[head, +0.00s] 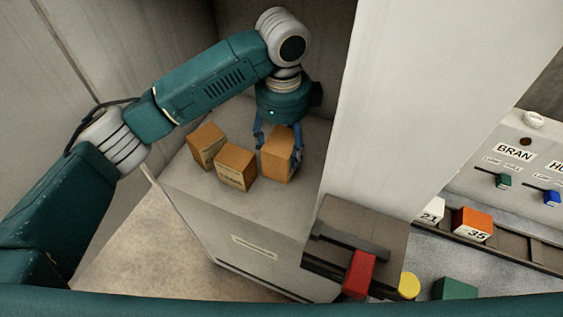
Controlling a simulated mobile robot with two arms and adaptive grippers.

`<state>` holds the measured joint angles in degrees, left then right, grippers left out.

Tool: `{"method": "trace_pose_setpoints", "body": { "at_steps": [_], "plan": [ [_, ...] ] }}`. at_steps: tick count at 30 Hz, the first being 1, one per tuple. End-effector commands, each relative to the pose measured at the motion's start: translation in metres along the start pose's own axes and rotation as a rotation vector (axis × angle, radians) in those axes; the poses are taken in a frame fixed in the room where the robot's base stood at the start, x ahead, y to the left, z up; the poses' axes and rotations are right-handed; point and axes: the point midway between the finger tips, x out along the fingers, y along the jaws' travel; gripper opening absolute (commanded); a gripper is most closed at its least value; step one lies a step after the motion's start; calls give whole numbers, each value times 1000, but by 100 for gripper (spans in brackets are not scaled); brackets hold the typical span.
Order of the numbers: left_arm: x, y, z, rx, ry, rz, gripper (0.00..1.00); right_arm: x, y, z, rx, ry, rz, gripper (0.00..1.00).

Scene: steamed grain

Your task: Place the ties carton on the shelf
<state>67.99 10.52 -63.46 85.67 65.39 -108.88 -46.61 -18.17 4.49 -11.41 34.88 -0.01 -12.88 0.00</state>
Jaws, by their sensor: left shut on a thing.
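Three brown cartons stand close together on the grey top of a cabinet-like unit (290,215), which may be the shelf. My left gripper (278,146) points down and is shut on the right carton (277,165), one blue finger on each side. That carton is at or just above the top; I cannot tell whether it touches. The middle carton (235,170) and the left carton (206,145) stand free beside it. Their labels are too small to read, so I cannot tell which is the ties carton. My right gripper is not in view.
A pale upright panel (385,100) stands right of the cartons, with walls behind and left. At the right are a red block (358,273), a yellow round piece (409,285), an orange block marked 35 (473,225) and a panel labelled BRAN (515,152).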

Motion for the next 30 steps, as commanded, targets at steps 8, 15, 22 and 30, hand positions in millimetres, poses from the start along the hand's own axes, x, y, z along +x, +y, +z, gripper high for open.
{"method": "trace_pose_setpoints", "body": {
  "at_steps": [8,15,22,30],
  "plan": [
    [37,-1,0,-1,0,-1,23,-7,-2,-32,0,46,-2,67],
    [64,0,1,-2,-1,2,23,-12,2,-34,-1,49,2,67],
    [82,-1,1,-1,0,-3,23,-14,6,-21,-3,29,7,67],
    [84,0,1,-1,-1,-1,67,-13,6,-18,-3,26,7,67]
  ]
}}
